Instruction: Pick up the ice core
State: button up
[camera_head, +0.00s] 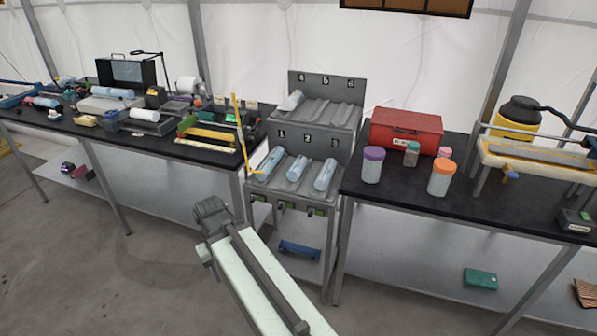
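Several pale blue ice cores lie in a grey numbered rack. In its lower tier one core (271,163) lies in the left slot, a second core (297,168) in the middle and a third core (325,174) at the right. Another core (291,100) lies at the left of the upper tier. I cannot tell which one the task means. My gripper (208,212) is at the end of my pale arm, in front of the rack and to its lower left, apart from the cores. Its fingers are small and dark, and their opening does not show clearly.
The rack (314,146) stands between two black tables. The left table (160,140) is crowded with tools and more cylinders. The right table (400,190) holds a red toolbox (404,131), lidded jars (372,165) and a yellow-and-black device (517,118). The floor at lower left is clear.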

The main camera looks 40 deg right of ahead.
aim_at(296, 170)
jog(key=z, duration=0.1)
jog(key=i, duration=0.9)
jog(key=u, duration=0.05)
